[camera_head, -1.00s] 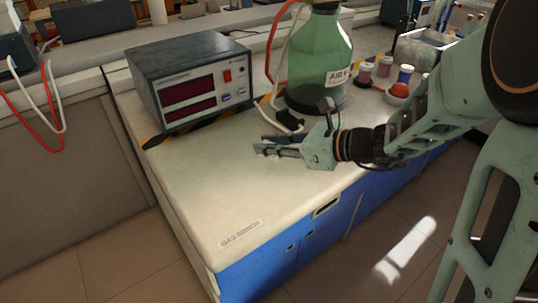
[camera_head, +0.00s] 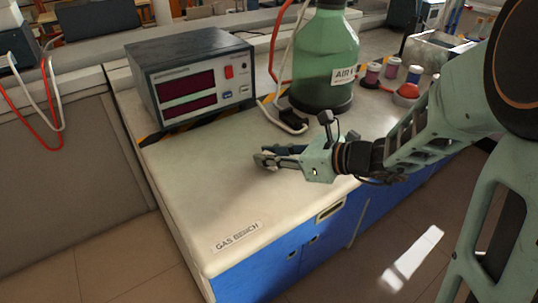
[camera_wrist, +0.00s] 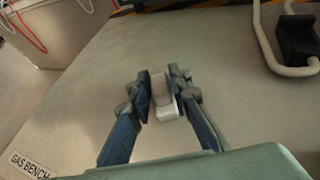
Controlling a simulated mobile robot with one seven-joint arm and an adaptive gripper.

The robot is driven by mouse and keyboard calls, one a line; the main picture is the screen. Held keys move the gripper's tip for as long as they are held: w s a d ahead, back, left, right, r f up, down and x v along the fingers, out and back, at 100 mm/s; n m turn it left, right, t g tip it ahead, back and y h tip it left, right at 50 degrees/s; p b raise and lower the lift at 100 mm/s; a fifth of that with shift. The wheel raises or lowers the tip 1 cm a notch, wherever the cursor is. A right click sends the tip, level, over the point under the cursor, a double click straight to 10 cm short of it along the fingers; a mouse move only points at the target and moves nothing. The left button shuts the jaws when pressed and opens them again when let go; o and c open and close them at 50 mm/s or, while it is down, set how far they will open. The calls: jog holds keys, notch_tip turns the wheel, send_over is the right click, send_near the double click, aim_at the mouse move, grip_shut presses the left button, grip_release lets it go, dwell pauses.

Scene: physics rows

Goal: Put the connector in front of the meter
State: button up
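The connector seems to be a small pale grey-white block (camera_wrist: 163,97) between my fingertips in the wrist view. My gripper (camera_head: 264,160) is over the front part of the bench top, pointing left; it also shows in the wrist view (camera_wrist: 162,85). Its two fingers are closed against the sides of the block. In the head view the fingers mostly hide the block, and I cannot tell how far it is above the bench. The meter (camera_head: 192,80) is a dark box with two red displays at the back left of the bench, beyond my gripper.
A green glass bottle (camera_head: 325,60) stands right of the meter. A pale hose with a black end piece (camera_head: 292,122) lies before it; the end piece also shows in the wrist view (camera_wrist: 298,38). Small jars (camera_head: 392,68) stand farther right. The bench top before the meter is clear.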

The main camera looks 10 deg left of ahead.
jog(key=o, duration=0.5)
jog(key=shift+r, duration=0.2)
jog(key=shift+d+r+p, duration=0.15)
jog(key=shift+d+p, duration=0.15)
jog(key=shift+p, duration=0.1)
jog(key=p+v, duration=0.2)
jog(key=v, duration=0.9)
jog(key=shift+s+d+p, duration=0.15)
jog(key=shift+d+p, duration=0.05)
jog(key=shift+p, duration=0.1)
